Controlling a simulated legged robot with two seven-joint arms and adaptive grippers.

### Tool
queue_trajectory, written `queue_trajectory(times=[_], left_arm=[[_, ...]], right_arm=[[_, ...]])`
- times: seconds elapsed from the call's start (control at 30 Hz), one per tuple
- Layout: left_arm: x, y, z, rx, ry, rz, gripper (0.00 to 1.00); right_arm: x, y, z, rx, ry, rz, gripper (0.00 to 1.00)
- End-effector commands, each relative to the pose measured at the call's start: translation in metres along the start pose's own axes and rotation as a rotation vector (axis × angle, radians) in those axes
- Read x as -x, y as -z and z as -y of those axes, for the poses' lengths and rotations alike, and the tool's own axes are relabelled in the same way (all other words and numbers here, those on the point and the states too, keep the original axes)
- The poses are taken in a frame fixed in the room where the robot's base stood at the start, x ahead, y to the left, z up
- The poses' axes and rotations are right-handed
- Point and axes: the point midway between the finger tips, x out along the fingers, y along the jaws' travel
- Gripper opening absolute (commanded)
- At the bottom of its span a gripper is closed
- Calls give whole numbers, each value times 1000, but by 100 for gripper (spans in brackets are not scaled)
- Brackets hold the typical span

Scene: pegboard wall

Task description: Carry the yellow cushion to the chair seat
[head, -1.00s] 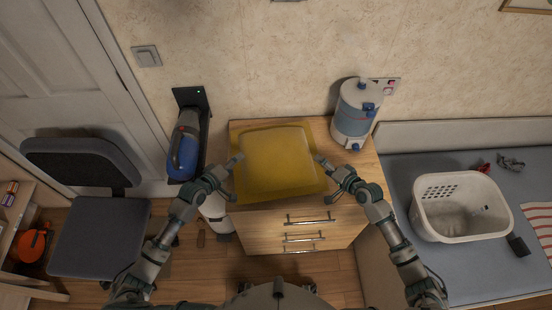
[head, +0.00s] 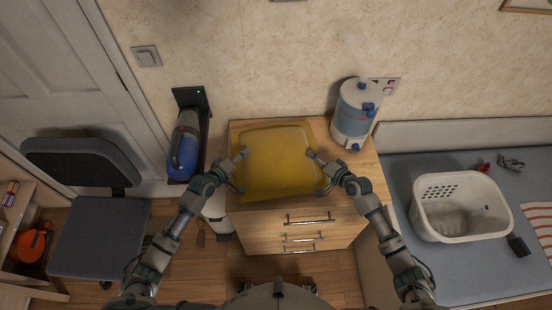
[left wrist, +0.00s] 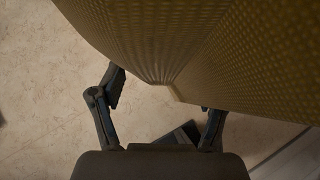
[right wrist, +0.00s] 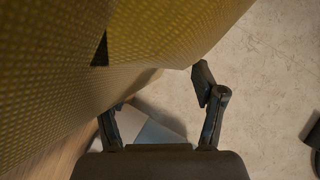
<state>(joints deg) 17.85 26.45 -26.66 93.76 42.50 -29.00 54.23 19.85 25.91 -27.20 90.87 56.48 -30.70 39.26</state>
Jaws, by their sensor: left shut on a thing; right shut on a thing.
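In the left wrist view the cushion's (left wrist: 190,50) patterned cloth bunches between the fingers (left wrist: 163,103). In the right wrist view the cushion (right wrist: 150,40) also fills the space by the fingers (right wrist: 158,100). The chair seat (head: 98,238), dark grey and empty, is at the left in the head view, below its backrest (head: 80,165).
The wooden cabinet (head: 300,222) carries a blue-and-white water dispenser (head: 356,115) right of the cushion. A blue handheld device (head: 184,150) hangs on the wall between chair and cabinet. A white basket (head: 460,207) sits on the bed at right. A shelf (head: 15,235) stands left of the chair.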

Motion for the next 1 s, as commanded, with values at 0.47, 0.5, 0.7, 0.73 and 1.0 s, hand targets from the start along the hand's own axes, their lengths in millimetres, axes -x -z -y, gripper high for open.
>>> queue_trajectory(times=[0.47, 0.5, 0.7, 0.73, 1.0], left_arm=[[1, -3, -6, -8, -1, 9, 34], [2, -2, -9, -9, -2, 9, 34], [11, 8, -32, -13, -7, 6, 34], [13, 9, -35, -13, -8, 5, 34], [19, 16, -53, -14, -11, 5, 34]], right_arm=[[1, 0, 6, 2, 1, 5, 28], [2, 1, 9, 3, 2, 5, 28], [11, 11, 32, 8, 8, 2, 28], [12, 12, 36, 9, 8, 1, 28], [19, 19, 53, 10, 12, 1, 28]])
